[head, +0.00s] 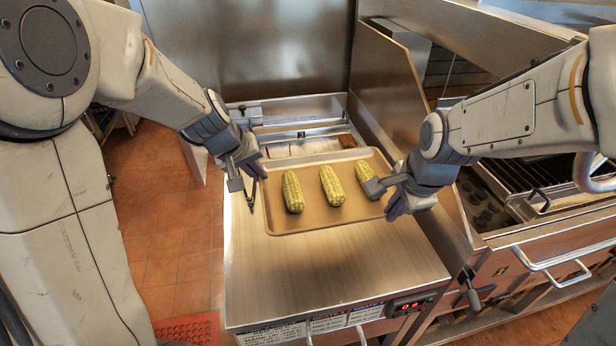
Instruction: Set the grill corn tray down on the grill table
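The tan corn tray (312,222) appears to lie flat on the steel top of the grill table (340,268), towards its back; a small gap under it cannot be ruled out. Three yellow-green corn cobs sit in it: left (292,191), middle (332,186) and right (364,174). My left gripper (247,181) is at the tray's left rim, its fingers apart. My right gripper (385,194) is at the right rim, its fingers also apart, one over the tray's edge beside the right cob. The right gripper hides part of that rim. Contact with either rim is unclear.
A char grill (500,185) with dark grates stands to the right, behind a steel side panel (400,110). A steel wall (260,45) rises behind the table. The table's front part is bare, above a red digital display (409,306). Tiled floor lies left.

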